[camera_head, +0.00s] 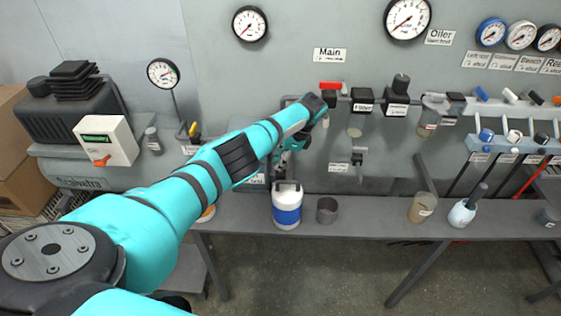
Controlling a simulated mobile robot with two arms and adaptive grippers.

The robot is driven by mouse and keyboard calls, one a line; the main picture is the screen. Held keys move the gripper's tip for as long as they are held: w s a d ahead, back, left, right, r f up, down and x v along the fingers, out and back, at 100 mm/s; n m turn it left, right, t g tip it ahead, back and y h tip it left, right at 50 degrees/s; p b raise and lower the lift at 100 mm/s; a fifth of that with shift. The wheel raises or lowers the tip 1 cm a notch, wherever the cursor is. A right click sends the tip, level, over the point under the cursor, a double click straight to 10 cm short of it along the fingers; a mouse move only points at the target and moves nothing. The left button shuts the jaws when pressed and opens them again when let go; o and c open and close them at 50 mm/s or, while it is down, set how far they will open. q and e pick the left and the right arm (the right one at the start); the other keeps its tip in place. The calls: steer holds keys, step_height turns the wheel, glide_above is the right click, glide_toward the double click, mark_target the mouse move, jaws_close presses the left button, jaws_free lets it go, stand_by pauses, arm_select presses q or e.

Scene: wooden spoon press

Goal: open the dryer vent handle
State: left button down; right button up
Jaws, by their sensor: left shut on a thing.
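My left arm reaches from the lower left up to the wall panel, and its wrist folds back down there. My left gripper (281,158) is at the panel, just above the white and blue container, and is shut on a small part that I take to be the dryer vent handle. The handle itself is hidden behind the gripper and forearm, so its angle cannot be told. A label just below the gripper is partly covered by my arm. My right gripper is not in view.
A white and blue container (287,212) and a grey metal cup (327,211) stand on the narrow shelf (370,208) below. A red valve handle (331,86), filter units (362,100) and gauges (407,17) are on the wall. A beige cup (422,207) stands further right.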

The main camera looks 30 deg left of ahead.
arm_select(q)
steer(key=c, duration=1.6)
jaws_free()
steer(key=v, duration=1.2)
steer(key=shift+s+r, duration=0.1)
steer(key=shift+a, duration=0.1)
